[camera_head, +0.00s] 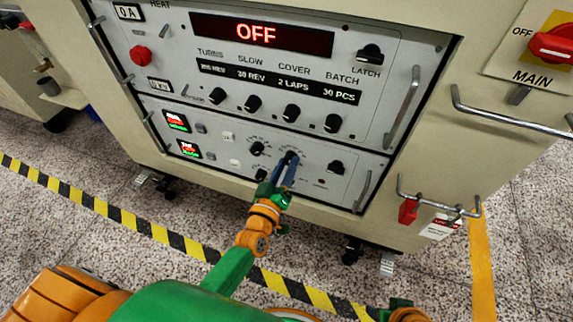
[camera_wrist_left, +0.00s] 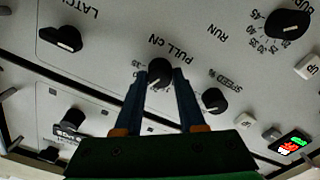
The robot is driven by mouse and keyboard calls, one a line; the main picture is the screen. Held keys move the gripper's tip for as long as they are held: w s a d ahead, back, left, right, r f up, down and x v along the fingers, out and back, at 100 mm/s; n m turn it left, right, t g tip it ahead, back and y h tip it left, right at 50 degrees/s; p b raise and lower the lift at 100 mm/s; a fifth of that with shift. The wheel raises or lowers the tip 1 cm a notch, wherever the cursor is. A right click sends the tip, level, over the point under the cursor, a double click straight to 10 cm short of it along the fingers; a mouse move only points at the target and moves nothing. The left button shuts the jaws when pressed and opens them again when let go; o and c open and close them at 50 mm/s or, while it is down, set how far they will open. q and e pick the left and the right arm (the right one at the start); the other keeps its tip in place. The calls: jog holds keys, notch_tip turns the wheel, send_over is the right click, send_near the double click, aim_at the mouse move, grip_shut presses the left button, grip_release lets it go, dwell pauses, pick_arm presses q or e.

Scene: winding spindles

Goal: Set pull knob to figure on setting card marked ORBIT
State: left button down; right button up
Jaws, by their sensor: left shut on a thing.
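In the left wrist view the gripper (camera_wrist_left: 160,82) is shut on the knob, with a fingertip at each side. The figures around the knob are too small or covered to read. I cannot tell whether it is pulled out. No card reading ORBIT is legible. My right gripper is not in view.
A numbered black dial (camera_wrist_left: 288,22) and a smaller knob (camera_wrist_left: 213,100) sit near the pull knob. A black latch knob (camera_wrist_left: 60,38) is on its other side. A metal handle (camera_head: 362,190) stands out at the panel's right. The display (camera_head: 262,35) reads OFF.

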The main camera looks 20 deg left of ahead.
pick_arm(q)
jog(key=shift+n, duration=0.5)
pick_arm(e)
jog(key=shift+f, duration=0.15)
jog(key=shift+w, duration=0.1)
pick_arm(q)
jog(key=shift+f, duration=0.1)
jog(key=c, duration=0.5)
grip_release()
jog(key=shift+s, duration=0.4)
jog(key=s+p, duration=0.2)
jog(key=s, duration=0.4)
jog(key=shift+s, duration=0.15)
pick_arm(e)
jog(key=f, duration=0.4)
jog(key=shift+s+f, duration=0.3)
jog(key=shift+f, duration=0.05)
